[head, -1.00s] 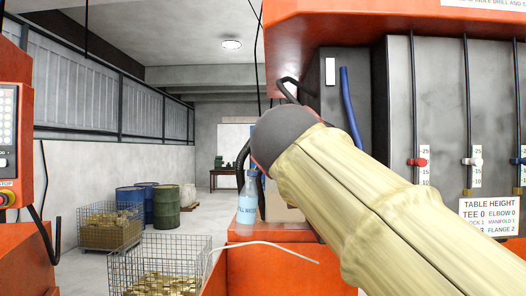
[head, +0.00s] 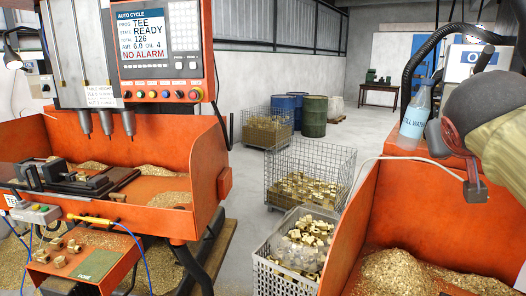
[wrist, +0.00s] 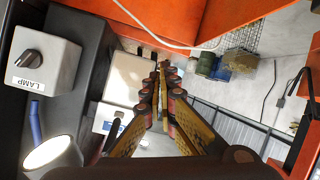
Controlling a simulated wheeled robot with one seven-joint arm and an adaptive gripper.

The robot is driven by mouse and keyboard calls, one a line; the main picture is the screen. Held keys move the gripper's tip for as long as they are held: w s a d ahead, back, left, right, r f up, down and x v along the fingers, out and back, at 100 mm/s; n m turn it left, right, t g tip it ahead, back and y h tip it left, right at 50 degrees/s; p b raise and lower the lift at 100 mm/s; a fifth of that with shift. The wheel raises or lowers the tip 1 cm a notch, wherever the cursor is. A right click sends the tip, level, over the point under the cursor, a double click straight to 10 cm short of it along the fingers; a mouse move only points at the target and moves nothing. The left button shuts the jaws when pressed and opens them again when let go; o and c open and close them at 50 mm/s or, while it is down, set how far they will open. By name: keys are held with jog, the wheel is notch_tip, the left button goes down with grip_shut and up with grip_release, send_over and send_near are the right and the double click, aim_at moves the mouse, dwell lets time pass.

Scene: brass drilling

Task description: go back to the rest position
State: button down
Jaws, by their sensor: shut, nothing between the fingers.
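My gripper (wrist: 160,78) shows in the wrist view with its two fingers together and nothing between them. It hangs in free air, and no object touches its tips. In the wrist view, a grey box labelled LAMP (wrist: 42,58) and a lit round lamp (wrist: 50,150) are on the left, apart from the fingers.
An orange drilling machine (head: 190,160) stands at left, with an orange chip tray (head: 375,185) at right. A bottle (head: 415,115) stands by my arm. A wire basket (head: 310,165) and a crate of brass parts (head: 285,275) sit between. Drums (head: 314,115) stand on open floor behind.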

jog(key=s+a+f+n+g+y, duration=0.1)
jog(key=s+a+f, duration=0.5)
jog(key=f, duration=0.6)
jog(key=s+a+f+n+g+y, duration=0.1)
jog(key=s+a+f+y, duration=0.3)
jog(key=f, duration=0.8)
jog(key=s+a+f+n+g+y, duration=0.1)
jog(key=s+a+f+g+y, duration=0.1)
jog(key=s+a+f, duration=0.5)
notch_tip(320, 180, down, 6)
jog(key=shift+s+a+g+y, duration=0.3)
jog(key=shift+s+a+g, duration=0.1)
jog(key=shift+a+g, duration=0.3)
jog(key=shift+s+d, duration=0.1)
